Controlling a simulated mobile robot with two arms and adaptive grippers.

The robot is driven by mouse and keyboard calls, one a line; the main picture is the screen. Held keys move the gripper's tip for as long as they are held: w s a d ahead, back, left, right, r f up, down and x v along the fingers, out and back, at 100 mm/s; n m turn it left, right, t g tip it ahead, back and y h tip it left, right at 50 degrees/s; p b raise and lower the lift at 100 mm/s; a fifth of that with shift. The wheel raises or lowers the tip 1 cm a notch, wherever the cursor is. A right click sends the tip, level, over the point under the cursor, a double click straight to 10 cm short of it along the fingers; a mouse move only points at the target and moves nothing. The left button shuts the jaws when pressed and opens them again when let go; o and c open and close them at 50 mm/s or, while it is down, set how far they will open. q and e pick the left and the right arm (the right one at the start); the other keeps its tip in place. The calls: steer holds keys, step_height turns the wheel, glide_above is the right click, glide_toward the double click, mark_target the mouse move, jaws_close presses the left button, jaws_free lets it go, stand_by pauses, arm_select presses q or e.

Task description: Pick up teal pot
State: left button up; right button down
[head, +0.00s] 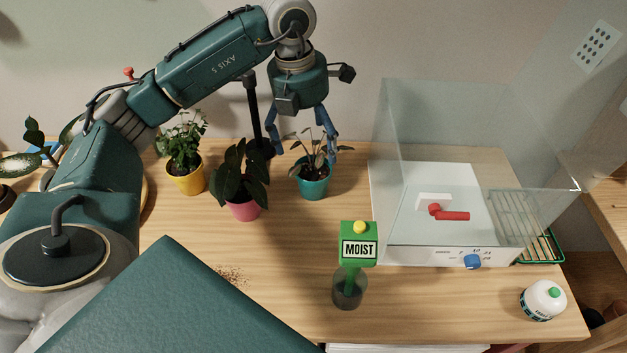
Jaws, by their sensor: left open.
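The teal pot (314,187) stands upright on the wooden table, near its back, with a drooping brownish-green plant (314,152) in it. My left gripper (306,152) points down over this pot. Its blue fingers are spread, one on each side of the plant, with the tips at about the height of the leaves, above the pot's rim in the picture. The gripper is open, and nothing is held in it. Whether a finger touches a leaf, I cannot tell. My right gripper does not show.
A pink pot (244,209) with dark leaves stands close left of the teal pot, and a yellow pot (187,180) farther left. A green moisture meter (356,256) stands in front.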

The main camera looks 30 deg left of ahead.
arm_select(q)
glide_above(314, 171)
steer(key=s, duration=0.1)
step_height(314, 171, down, 4)
steer(key=shift+f+p, duration=0.2)
steer(key=shift+p, duration=0.25)
steer(key=f, duration=0.1)
steer(key=f+p, duration=0.1)
steer(key=f, duration=0.1)
steer(key=f+p, duration=0.1)
steer(key=f, duration=0.1)
steer(key=shift+w, duration=0.3)
steer(key=shift+f, duration=0.25)
steer(key=shift+w, duration=0.1)
steer(key=c, duration=1.5)
